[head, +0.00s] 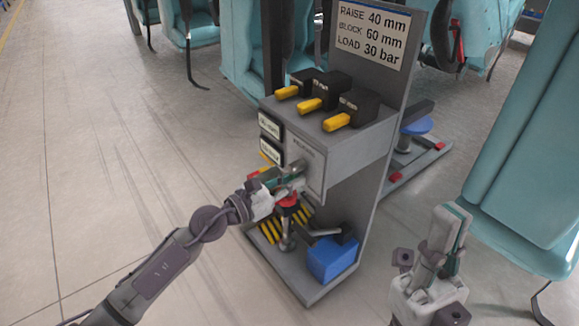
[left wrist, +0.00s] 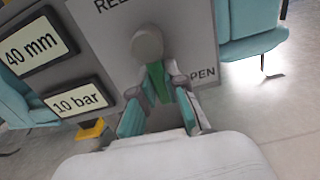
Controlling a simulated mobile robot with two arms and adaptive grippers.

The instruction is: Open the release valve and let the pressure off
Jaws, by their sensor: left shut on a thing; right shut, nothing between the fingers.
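The release valve (left wrist: 147,42) is a grey round knob on the front panel of the grey stand, under lettering that begins "REL". "OPEN" is printed to its lower right in the left wrist view. My left gripper (head: 286,182) is at this panel, its teal-padded fingers shut on the valve's handle just below the knob; the fingers hide much of the handle. Two displays (left wrist: 78,101) beside it read 40 mm and 10 bar. My right gripper (head: 450,228) is shut and empty, apart from the stand at the lower right.
Three yellow-handled levers (head: 313,104) sit on the stand's top, before a sign (head: 370,32) reading RAISE 40 mm, BLOCK 60 mm, LOAD 30 bar. Teal seats (head: 530,150) stand right and behind; floor is clear left.

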